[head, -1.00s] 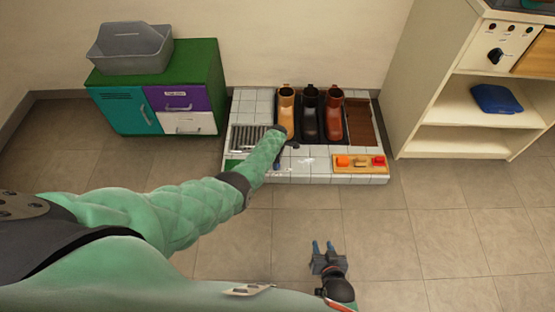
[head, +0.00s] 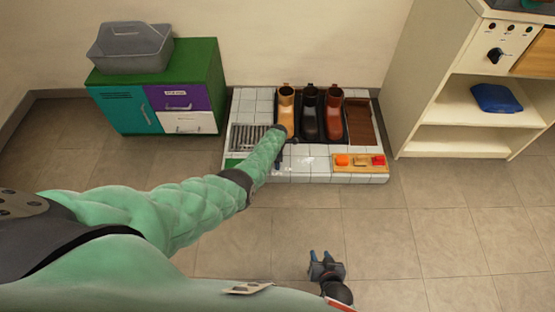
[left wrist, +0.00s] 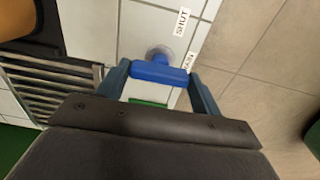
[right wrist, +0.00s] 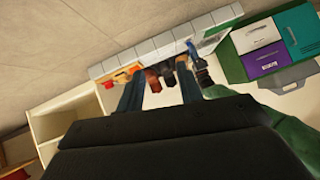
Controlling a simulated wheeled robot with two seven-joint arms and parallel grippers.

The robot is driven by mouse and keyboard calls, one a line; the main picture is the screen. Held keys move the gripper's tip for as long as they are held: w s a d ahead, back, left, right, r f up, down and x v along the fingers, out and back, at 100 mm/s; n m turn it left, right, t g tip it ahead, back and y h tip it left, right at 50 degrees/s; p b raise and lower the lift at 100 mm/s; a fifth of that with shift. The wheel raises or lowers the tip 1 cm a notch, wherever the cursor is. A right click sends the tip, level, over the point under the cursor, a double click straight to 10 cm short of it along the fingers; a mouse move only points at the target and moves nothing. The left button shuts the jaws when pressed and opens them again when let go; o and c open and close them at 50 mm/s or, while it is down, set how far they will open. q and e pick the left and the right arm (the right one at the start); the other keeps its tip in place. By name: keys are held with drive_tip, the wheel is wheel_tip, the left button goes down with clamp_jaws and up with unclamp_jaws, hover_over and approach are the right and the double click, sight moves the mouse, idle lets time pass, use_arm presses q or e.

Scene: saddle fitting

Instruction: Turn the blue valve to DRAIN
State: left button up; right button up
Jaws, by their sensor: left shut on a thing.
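The blue valve (left wrist: 160,73) is a bar handle on a round pale stem on white tiles. In the left wrist view it lies between the fingers of my left gripper (left wrist: 162,82), which is shut on its ends. A SHUT label (left wrist: 181,22) is above it; a second label (left wrist: 188,62), partly hidden and seemingly DRAIN, is by the handle's right end. In the head view my left arm hides the valve, and little of my left gripper (head: 290,142) shows. My right gripper (head: 320,256) is open and empty above the floor; its parted fingers also show in the right wrist view (right wrist: 158,92).
The tiled platform (head: 310,177) holds a metal grate (head: 246,138), a tan boot (head: 286,102), a black boot (head: 309,115), a red-brown boot (head: 333,115) and a wooden panel (head: 345,162) with buttons. A green cabinet (head: 212,75) stands left, a cream shelf (head: 425,75) right. The front floor is clear.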

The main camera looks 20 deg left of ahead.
use_arm(q)
drive_tip(key=o, duration=1)
drive_tip(key=shift+r, duration=0.1)
drive_tip(key=shift+r, duration=0.2)
wheel_tip(320, 180, up, 2)
drive_tip(key=shift+r+p, duration=0.1)
drive_tip(key=shift+p, duration=0.7)
wheel_tip(320, 180, up, 4)
drive_tip(key=shift+f+p, duration=0.2)
drive_tip(key=shift+p, duration=0.55)
drive_tip(key=shift+r, duration=0.65)
use_arm(e)
drive_tip(key=shift+s+d+f+g, duration=0.1)
drive_tip(key=shift+s+f+g, duration=0.2)
drive_tip(key=shift+s, duration=0.45)
drive_tip(key=shift+s+d+f+g, duration=0.15)
drive_tip(key=shift+s+g, duration=0.2)
drive_tip(key=shift+s, duration=0.4)
drive_tip(key=shift+s+d+f+g, duration=0.1)
drive_tip(key=shift+s+f+g, duration=0.2)
drive_tip(key=shift+s, duration=0.45)
drive_tip(key=shift+w, duration=0.1)
